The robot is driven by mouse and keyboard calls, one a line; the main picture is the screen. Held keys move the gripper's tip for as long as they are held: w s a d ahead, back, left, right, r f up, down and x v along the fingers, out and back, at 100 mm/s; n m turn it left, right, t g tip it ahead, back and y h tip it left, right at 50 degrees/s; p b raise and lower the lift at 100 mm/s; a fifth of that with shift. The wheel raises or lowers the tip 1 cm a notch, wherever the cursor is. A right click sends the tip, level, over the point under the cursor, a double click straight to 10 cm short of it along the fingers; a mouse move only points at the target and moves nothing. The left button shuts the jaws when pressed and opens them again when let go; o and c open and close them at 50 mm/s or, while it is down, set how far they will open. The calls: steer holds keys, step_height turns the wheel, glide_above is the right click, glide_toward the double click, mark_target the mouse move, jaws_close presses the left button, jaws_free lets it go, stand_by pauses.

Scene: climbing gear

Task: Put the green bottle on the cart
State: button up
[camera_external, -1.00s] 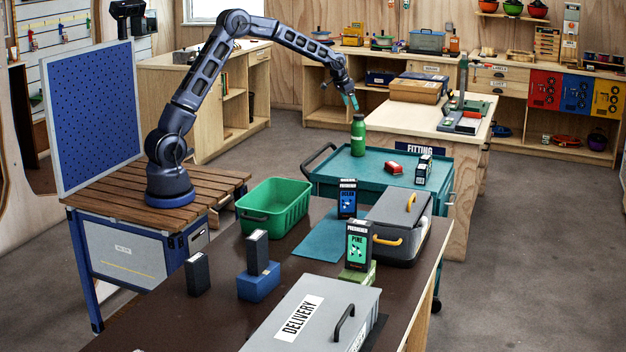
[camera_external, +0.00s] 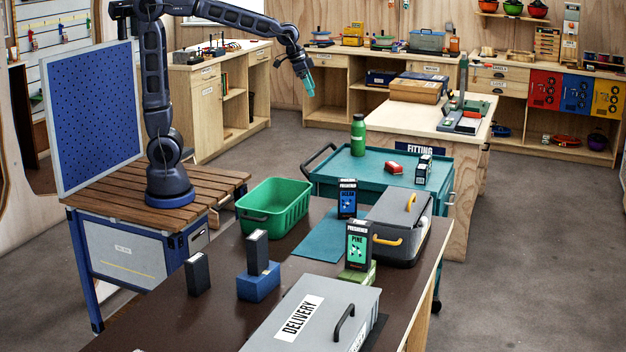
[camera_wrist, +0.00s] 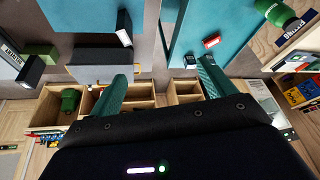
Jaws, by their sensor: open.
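The green bottle (camera_external: 358,135) stands upright on the left back part of the teal cart (camera_external: 345,172). In the wrist view the bottle (camera_wrist: 277,12) shows at the top right, on the cart's teal top (camera_wrist: 225,22). My gripper (camera_external: 311,86) is open and empty, in the air to the left of the bottle and above it, well apart from it. In the wrist view its two teal fingers (camera_wrist: 163,92) stand wide apart with nothing between them.
A red item (camera_external: 395,168) and a small dark box (camera_external: 424,169) sit on the cart's right part. The brown table in front holds a green crate (camera_external: 254,218), a grey toolbox (camera_external: 398,228) and a delivery case (camera_external: 345,290). The wooden fitting bench (camera_external: 450,137) stands behind the cart.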

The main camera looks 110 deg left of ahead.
steer(key=s+d+m, duration=0.2)
steer(key=s+d, duration=0.9)
steer(key=d, duration=0.4)
steer(key=s+d+f+m+h, duration=0.1)
steer(key=s+d+f, duration=0.1)
steer(key=s+d, duration=0.2)
steer(key=s+d+f+m+h, duration=0.1)
steer(key=s+d+f, duration=0.2)
steer(key=s, duration=0.7)
steer(key=shift+d+t, duration=0.4)
steer(key=shift+d, duration=0.65)
